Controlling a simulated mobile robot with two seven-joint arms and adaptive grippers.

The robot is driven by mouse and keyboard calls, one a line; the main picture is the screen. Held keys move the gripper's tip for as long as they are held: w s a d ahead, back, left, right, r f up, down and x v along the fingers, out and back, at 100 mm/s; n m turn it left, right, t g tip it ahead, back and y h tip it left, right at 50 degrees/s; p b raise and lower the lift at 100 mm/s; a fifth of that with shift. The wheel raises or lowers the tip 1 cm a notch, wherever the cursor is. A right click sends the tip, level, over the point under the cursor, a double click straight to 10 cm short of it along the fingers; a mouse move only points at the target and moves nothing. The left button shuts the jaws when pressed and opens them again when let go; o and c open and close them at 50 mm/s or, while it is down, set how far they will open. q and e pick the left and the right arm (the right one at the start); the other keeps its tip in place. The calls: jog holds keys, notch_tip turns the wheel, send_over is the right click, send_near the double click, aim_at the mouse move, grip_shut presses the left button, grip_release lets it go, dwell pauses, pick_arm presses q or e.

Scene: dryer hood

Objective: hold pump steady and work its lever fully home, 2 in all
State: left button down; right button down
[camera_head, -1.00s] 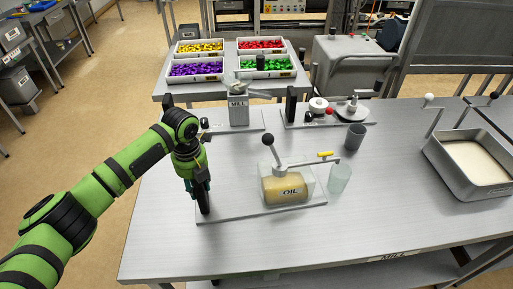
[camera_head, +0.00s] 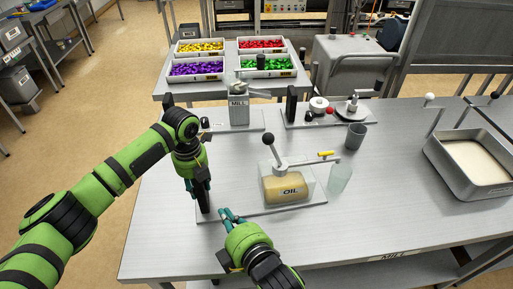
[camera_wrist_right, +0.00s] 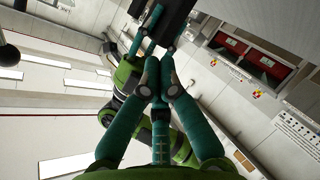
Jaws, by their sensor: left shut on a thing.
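The oil pump (camera_head: 287,190), a clear box with amber liquid marked OIL, stands on a grey base plate. Its lever ends in a black ball (camera_head: 268,140) raised above the box, and its spout arm carries a yellow piece (camera_head: 325,154). My left gripper (camera_head: 202,188) is shut on the black upright handle (camera_head: 204,203) at the plate's left end. My right gripper (camera_head: 232,215) is empty in front of the plate's front left edge, apart from the lever. In the right wrist view its teal fingers (camera_wrist_right: 155,70) meet at the tips, with the black handle (camera_wrist_right: 165,20) beyond.
A translucent cup (camera_head: 339,180) stands right of the oil pump, under its spout side. A grey cup (camera_head: 356,136) stands behind. A milk pump (camera_head: 238,112) and another device (camera_head: 330,112) stand farther back. A metal tray (camera_head: 485,190) is at the right. The front table is clear.

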aim_at(273, 151)
jog(key=w+d+r+n+t+h, duration=0.2)
jog(key=w+d+r+n+t, duration=0.2)
jog(key=d+r, duration=0.3)
jog(key=w+d+r, duration=0.1)
jog(key=w, duration=0.8)
jog(key=shift+d+r, duration=0.1)
jog(key=shift+d+r, duration=0.15)
jog(key=shift+d, duration=0.05)
